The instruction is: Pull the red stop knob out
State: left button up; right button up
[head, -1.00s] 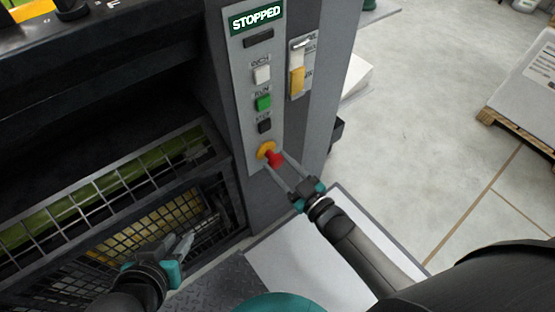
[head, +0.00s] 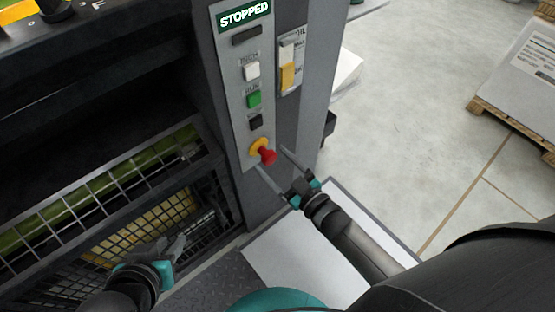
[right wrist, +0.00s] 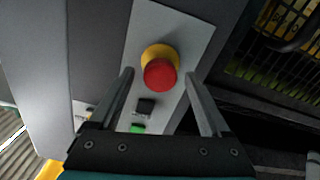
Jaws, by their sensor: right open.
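The red stop knob (head: 267,157) sits on a yellow collar (head: 258,148) at the bottom of the grey control panel (head: 243,123). A green sign above reads STOPPED (head: 244,15). My right gripper (head: 271,158) is open, with its fingers spread and the knob in front of and between them as seen. In the right wrist view the knob (right wrist: 160,74) shows beyond the fingertips, in the gap between the two fingers, with no finger visibly touching it. My left gripper (head: 180,243) is low at the left, before the mesh guard; its fingers look close together.
Above the knob are a black button (head: 256,121), a green run button (head: 254,99) and a white button (head: 252,71). A yellow switch (head: 288,77) is on the right. The mesh guard (head: 150,225) stands at the lower left. Open floor (head: 420,110) lies to the right.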

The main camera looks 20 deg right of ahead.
jog(key=shift+s+d+p, duration=0.25)
jog(key=shift+s+p, duration=0.1)
jog(key=shift+s, duration=0.35)
pick_arm(q)
jog(key=s+a+f+g+y+p, duration=0.1)
jog(key=s+a+f+g+p, duration=0.2)
jog(key=f, duration=0.1)
jog(key=shift+s+a+f+n+g+y, duration=0.15)
jog(key=shift+a+f+n+g+y, duration=0.15)
jog(key=shift+g, duration=0.1)
pick_arm(e)
jog(key=v, duration=1.4)
pick_arm(q)
jog(key=shift+r, duration=0.1)
pick_arm(e)
jog(key=shift+w, duration=0.15)
